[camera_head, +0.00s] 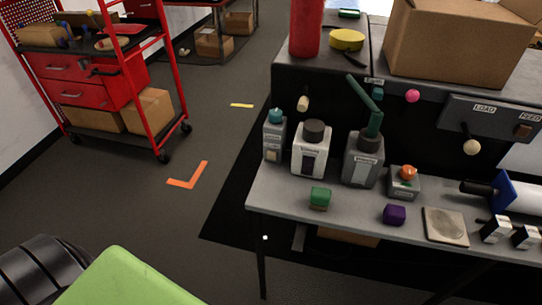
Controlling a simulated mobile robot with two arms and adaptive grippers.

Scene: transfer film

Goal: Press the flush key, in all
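No part in view is readably labelled as the flush key, so I cannot tell which control it is. On the grey bench (290,225) stand a small grey box with a teal knob (275,115), a light grey box with a dark knob (314,130), and a grey box with a green lever (373,122). A small box with an orange button (408,172) is to their right. A green cube (320,195) and a purple cube (394,214) sit nearer the front. A square grey plate (446,226) lies to their right. Neither gripper is in view.
A panel marked LOAD (490,115) is on the dark upright at the right. A cardboard box (455,45) and a red cylinder (306,28) stand on top. A blue-flanged roller (505,192) is at the right. A red cart (100,90) stands left. Open floor lies between.

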